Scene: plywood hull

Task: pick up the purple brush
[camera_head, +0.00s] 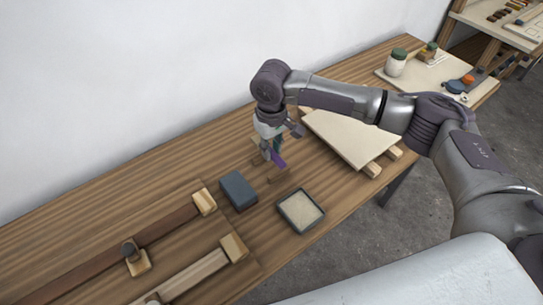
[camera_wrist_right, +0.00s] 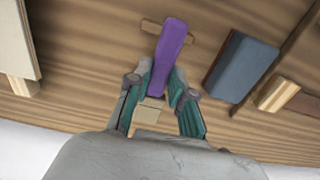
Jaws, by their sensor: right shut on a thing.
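The purple brush (camera_head: 279,160) is at the right gripper over the middle of the wooden workbench. In the right wrist view its purple handle (camera_wrist_right: 171,48) points away from my palm, with its lower end between the two fingers. My right gripper (camera_head: 274,152) is shut on the brush; its teal fingers (camera_wrist_right: 158,88) press on both sides of it. A wooden block lies on the bench below the handle, partly covered by it in the wrist view. I cannot tell whether the brush touches the bench or that block. My left gripper is not in view.
A blue-grey block (camera_head: 238,192) and a square tray with pale filling (camera_head: 300,211) stand close by. A pale board (camera_head: 352,137) on battens lies to the right, with jars (camera_head: 396,62) on a board beyond. A white wall runs behind.

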